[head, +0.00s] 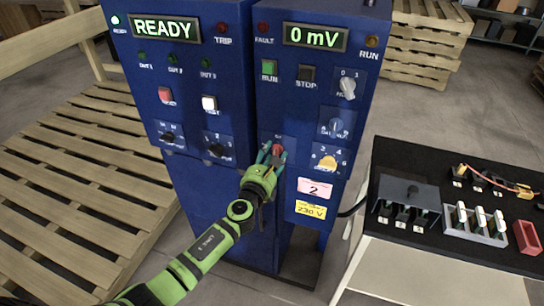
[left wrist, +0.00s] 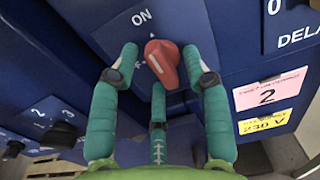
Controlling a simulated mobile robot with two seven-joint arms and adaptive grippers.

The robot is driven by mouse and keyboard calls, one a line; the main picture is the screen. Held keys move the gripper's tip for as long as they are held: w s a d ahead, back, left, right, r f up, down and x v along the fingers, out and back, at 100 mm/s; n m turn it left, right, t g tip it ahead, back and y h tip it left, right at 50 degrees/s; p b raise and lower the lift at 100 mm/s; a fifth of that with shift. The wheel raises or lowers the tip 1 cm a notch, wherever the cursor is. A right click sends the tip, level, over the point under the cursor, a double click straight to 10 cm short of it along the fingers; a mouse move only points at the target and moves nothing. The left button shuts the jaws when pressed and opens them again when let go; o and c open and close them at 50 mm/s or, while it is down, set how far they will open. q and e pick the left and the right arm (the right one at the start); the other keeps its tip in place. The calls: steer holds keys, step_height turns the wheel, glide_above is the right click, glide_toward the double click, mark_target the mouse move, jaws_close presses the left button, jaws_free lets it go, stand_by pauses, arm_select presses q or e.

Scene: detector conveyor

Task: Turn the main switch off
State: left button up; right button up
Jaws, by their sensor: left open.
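The main switch is a red rotary knob (head: 277,149) low on the right blue cabinet, and it also shows in the left wrist view (left wrist: 163,62). An ON label (left wrist: 141,17) is above it to the left; the lower label is partly hidden. The knob's handle is tilted, with a white mark on it. My left gripper (head: 270,158) is at the switch, its teal fingers spread open. In the left wrist view, two fingertips flank the knob and the third is below it. I cannot tell whether any finger touches it. My right gripper is not in view.
To the right of the switch is a yellow knob (head: 327,163), with pink (head: 317,189) and yellow labels below. A READY display (head: 165,29) and a 0 mV display (head: 315,37) are lit. A black-topped table (head: 440,255) stands right; wooden pallets (head: 75,185) lie left.

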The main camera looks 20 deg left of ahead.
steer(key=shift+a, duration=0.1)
arm_select(q)
steer(key=shift+c, duration=1.2)
jaws_close()
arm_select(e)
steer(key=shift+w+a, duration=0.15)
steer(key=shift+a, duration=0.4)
